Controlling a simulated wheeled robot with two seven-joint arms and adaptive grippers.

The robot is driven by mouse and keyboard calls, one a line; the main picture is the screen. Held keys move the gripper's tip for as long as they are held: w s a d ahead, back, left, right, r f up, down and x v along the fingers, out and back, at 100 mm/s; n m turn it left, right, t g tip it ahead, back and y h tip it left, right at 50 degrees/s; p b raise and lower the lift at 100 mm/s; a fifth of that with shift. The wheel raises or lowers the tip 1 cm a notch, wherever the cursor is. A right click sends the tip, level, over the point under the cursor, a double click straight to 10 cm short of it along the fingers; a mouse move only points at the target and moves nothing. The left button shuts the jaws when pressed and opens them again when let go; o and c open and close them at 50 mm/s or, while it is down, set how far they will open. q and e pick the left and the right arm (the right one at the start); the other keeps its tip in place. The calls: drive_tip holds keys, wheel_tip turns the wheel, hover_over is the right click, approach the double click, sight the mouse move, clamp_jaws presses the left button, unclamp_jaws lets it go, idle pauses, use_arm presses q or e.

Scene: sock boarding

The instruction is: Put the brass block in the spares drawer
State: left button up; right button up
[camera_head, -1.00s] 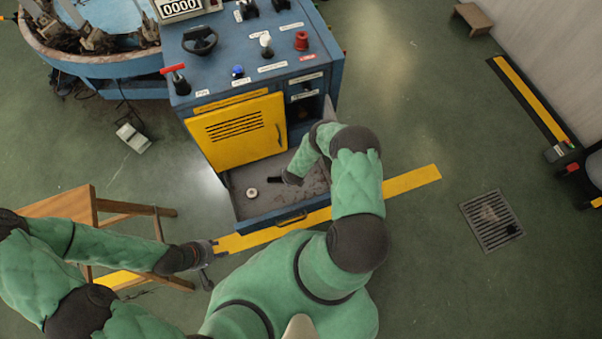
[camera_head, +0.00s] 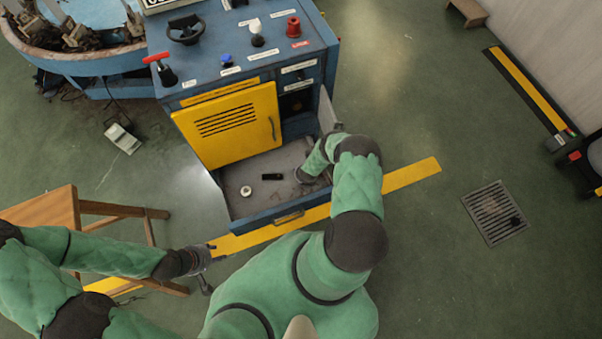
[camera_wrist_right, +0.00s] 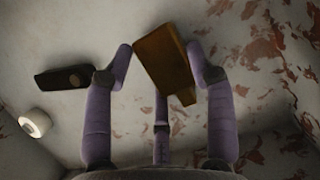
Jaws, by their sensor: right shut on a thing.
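The brass block (camera_wrist_right: 165,62) is between the purple fingers of my right gripper (camera_wrist_right: 160,60), which is shut on it and holds it tilted over the drawer floor in the right wrist view. In the head view my right gripper is at the right side of the open drawer (camera_head: 250,225), mostly hidden by my forearm, and the block cannot be seen there. Any gap between block and drawer floor is hard to judge. My left gripper (camera_head: 206,266) is left of the drawer, above the floor, with its dark fingers apart and nothing visible between them.
A white round piece (camera_head: 246,191) and a black piece (camera_head: 272,177) lie in the drawer. The yellow door (camera_head: 228,125) of the blue machine is above it. A wooden stool (camera_head: 120,210) stands left, near my left arm. Floor to the right is clear around a grate (camera_head: 495,213).

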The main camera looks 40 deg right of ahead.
drive_tip(key=shift+d+r, duration=0.1)
drive_tip(key=o, duration=1.4)
